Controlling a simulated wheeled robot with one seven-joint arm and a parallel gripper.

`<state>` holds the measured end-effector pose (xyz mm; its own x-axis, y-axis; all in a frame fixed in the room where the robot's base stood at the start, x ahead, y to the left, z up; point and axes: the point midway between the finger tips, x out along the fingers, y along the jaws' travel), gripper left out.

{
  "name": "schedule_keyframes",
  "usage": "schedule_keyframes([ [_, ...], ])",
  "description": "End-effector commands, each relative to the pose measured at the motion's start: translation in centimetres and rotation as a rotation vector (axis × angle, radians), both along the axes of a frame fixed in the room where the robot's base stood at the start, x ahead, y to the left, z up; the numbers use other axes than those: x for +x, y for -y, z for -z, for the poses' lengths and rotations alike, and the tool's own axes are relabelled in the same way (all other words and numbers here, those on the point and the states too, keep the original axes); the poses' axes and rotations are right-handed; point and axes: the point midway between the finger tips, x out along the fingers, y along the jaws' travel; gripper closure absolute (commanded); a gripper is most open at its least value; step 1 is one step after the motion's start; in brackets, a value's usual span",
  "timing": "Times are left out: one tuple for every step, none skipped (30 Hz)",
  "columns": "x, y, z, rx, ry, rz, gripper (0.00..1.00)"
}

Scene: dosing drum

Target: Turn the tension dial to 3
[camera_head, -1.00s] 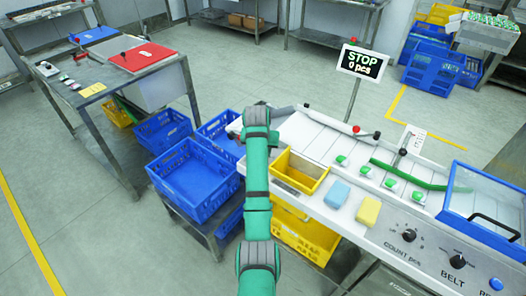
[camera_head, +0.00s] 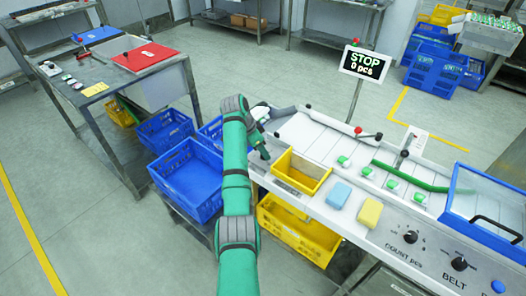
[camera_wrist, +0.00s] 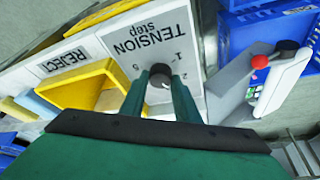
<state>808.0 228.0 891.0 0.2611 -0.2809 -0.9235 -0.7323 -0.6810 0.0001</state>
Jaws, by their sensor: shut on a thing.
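The tension dial (camera_wrist: 160,72) is a dark round knob on a white panel marked "TENSION step" in the wrist view. The marks 1, 2 and 5 show around it; 3 cannot be made out, and which mark the dial points to is unclear. My gripper (camera_wrist: 161,88) is shut on the dial, one finger on each side. In the head view my gripper (camera_head: 264,153) is at the left end of the conveyor machine, where the dial cannot be made out.
A yellow bin (camera_head: 301,171) is set in the machine right beside my gripper. Blue and yellow blocks (camera_head: 338,194) lie farther right. Blue crates (camera_head: 190,178) stand left of my arm. A lever with a red knob (camera_wrist: 260,62) is right of the dial in the wrist view.

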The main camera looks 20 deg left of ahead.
Motion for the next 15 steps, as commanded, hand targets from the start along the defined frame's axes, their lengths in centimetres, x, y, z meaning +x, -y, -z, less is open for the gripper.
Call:
schedule_keyframes([
  [0.01, -0.21, -0.06, 0.000, -0.003, 0.039, 0.94],
  [0.01, -0.23, -0.05, 0.001, -0.002, 0.065, 0.94],
  [0.02, -0.24, -0.01, 0.001, -0.004, 0.099, 0.94],
  [0.06, -0.24, -0.06, 0.001, -0.002, 0.125, 0.94],
  [0.07, -0.24, -0.04, 0.000, -0.002, 0.150, 0.94],
  [0.08, -0.25, 0.00, 0.000, -0.003, 0.181, 0.94],
  [0.11, -0.27, -0.04, 0.001, -0.002, 0.203, 0.94],
  [0.12, -0.28, -0.05, 0.001, -0.002, 0.225, 0.94],
  [0.14, -0.26, -0.03, 0.000, -0.002, 0.252, 0.94],
  [0.15, -0.25, 0.00, 0.000, -0.003, 0.272, 0.94],
  [0.17, -0.26, -0.05, 0.001, -0.002, 0.290, 0.94],
  [0.18, -0.26, -0.03, 0.001, -0.002, 0.312, 0.94],
  [0.18, -0.26, -0.01, 0.001, -0.003, 0.329, 0.94],
  [0.18, -0.27, 0.03, 0.001, -0.003, 0.343, 0.94],
  [0.20, -0.28, -0.01, 0.002, -0.003, 0.361, 0.94],
])
